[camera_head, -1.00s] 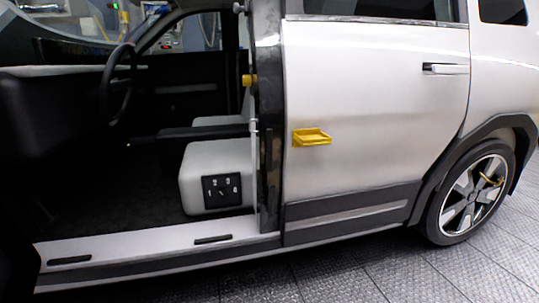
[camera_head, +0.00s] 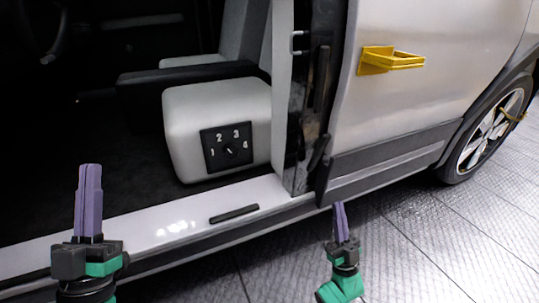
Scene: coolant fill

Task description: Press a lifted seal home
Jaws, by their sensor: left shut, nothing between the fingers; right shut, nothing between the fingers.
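A dark rubber-like strip (camera_head: 322,85) runs down the rear edge of the door opening. Near its foot a separate-looking dark length (camera_head: 321,160) stands out from the pillar edge; I take this to be the lifted seal, but how far it stands off is hard to tell. My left gripper (camera_head: 91,168) points up with its purple fingers shut and empty, in front of the sill at lower left. My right gripper (camera_head: 339,207) also points up, shut and empty, just below the strip's lower end and apart from it in the picture.
The pale door sill (camera_head: 160,222) carries a black slot piece (camera_head: 234,214). The seat base (camera_head: 190,105) has a numbered dial panel (camera_head: 227,146). Free floor (camera_head: 430,240) lies at lower right.

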